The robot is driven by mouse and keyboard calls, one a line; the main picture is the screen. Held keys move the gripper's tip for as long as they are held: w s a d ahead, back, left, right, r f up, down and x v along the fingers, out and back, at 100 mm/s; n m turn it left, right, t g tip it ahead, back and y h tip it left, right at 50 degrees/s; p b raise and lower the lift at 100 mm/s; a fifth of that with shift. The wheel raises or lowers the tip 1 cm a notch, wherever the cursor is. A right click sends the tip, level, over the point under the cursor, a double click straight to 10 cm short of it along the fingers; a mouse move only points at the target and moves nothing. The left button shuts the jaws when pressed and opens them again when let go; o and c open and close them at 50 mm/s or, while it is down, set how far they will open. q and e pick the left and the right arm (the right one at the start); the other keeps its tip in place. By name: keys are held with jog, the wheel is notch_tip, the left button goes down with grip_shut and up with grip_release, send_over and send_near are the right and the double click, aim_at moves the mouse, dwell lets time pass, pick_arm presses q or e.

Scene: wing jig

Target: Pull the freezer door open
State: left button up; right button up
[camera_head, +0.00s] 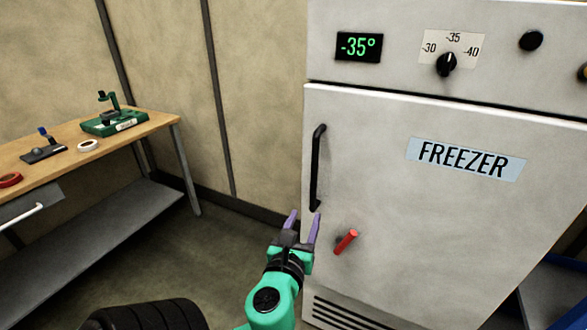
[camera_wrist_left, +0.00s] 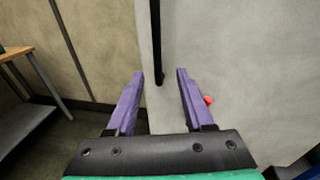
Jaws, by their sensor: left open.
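The freezer door (camera_head: 440,220) is white and closed, with a blue FREEZER label (camera_head: 466,159). A black vertical bar handle (camera_head: 318,168) is on its left side. The handle (camera_wrist_left: 156,40) also shows in the left wrist view, ahead of the gap between the fingers. A red lever (camera_head: 346,241) sticks out below and right of the handle; its red tip (camera_wrist_left: 208,100) shows just right of the right finger in the wrist view. My left gripper (camera_head: 303,222) is open and empty, near the handle's lower end. I see no contact with the handle. My right gripper is not in view.
A wooden workbench (camera_head: 95,143) stands at left, with a green device (camera_head: 114,122), tape rolls and a small tool. The control panel above the door has a -35° display (camera_head: 359,47) and a black dial (camera_head: 446,63). The floor between bench and freezer is clear.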

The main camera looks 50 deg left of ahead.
pick_arm(q)
notch_tip(320, 180, up, 3)
jog(key=p, duration=0.2)
send_near(314, 176)
jog(key=x, duration=0.2)
jog(key=shift+m+t+y, duration=0.3)
jog(key=x, duration=0.6)
jog(key=p+x, duration=0.1)
jog(key=x, duration=0.2)
jog(key=shift+f, duration=0.3)
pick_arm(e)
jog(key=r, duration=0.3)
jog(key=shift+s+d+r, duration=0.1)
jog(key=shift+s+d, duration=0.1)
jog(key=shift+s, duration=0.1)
pick_arm(q)
grip_shut()
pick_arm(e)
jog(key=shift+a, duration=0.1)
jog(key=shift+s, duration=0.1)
